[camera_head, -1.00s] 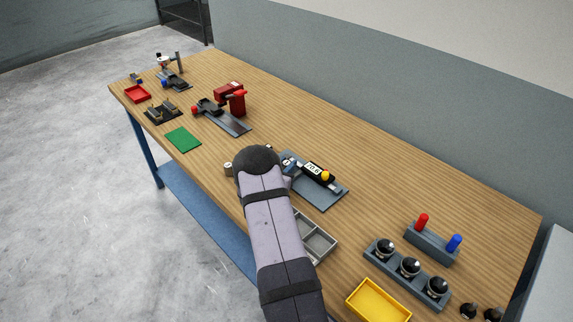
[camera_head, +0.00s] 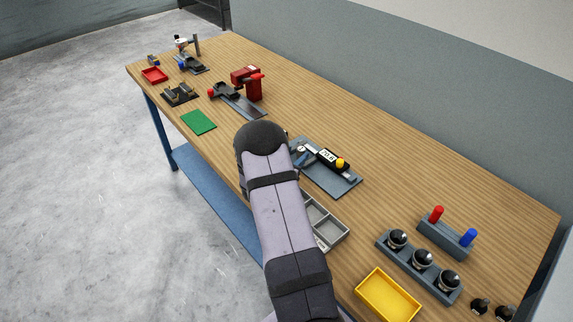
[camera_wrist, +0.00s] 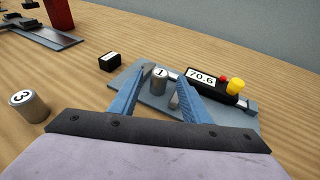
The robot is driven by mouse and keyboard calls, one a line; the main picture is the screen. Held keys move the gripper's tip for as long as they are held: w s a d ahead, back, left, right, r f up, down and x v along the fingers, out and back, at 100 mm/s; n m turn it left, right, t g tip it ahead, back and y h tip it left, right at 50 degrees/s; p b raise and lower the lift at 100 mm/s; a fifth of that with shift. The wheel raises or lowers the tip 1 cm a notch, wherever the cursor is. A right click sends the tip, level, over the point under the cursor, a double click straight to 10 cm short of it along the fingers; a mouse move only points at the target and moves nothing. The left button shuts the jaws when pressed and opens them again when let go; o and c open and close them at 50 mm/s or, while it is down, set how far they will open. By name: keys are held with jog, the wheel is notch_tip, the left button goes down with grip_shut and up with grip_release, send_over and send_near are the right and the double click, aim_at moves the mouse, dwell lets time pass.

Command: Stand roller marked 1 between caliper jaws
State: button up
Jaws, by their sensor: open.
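The roller marked 1 (camera_wrist: 160,81) is a grey metal cylinder with a white numbered top. In the wrist view it stands upright at the grey caliper plate, between my gripper's two blue fingers. My gripper (camera_wrist: 164,72) is open, with a gap visible on each side of the roller. The caliper (camera_wrist: 225,90) has a display reading 70.6 and a yellow knob; its display also shows in the head view (camera_head: 327,156). The fingers partly hide the caliper jaws, so I cannot tell whether the roller is between them.
A roller marked 3 (camera_wrist: 30,105) stands on the wood at left. A small black block (camera_wrist: 109,62) is beyond the left finger. A grey divided tray (camera_head: 325,222) and yellow tray (camera_head: 388,296) lie nearer. The wood right of the caliper plate is clear.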

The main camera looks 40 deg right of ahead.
jog(key=b+v, duration=0.1)
jog(key=v, duration=0.5)
jog(key=shift+s+a+r, duration=0.1)
jog(key=shift+a, duration=0.15)
jog(key=shift+s, duration=0.1)
jog(key=shift+s+r+m+g, duration=0.2)
jog(key=shift+m+g, duration=0.1)
jog(key=s+a+r+m+g+y, duration=0.1)
jog(key=s+a+m+g+y, duration=0.2)
jog(key=s+a+m, duration=0.4)
jog(key=s+a+m+g+y, duration=0.2)
jog(key=s+a+m+g, duration=0.3)
jog(key=s, duration=0.4)
jog(key=s+a+m+t+y, duration=0.1)
jog(key=a+m+y, duration=0.3)
jog(key=a, duration=0.6)
jog(key=s+a+m+t+y, duration=0.1)
jog(key=s+a+m+y, duration=0.3)
jog(key=a, duration=0.6)
jog(key=shift+s+a+r+m+t, duration=0.2)
jog(key=shift+m+t, duration=0.2)
jog(key=shift+m, duration=0.6)
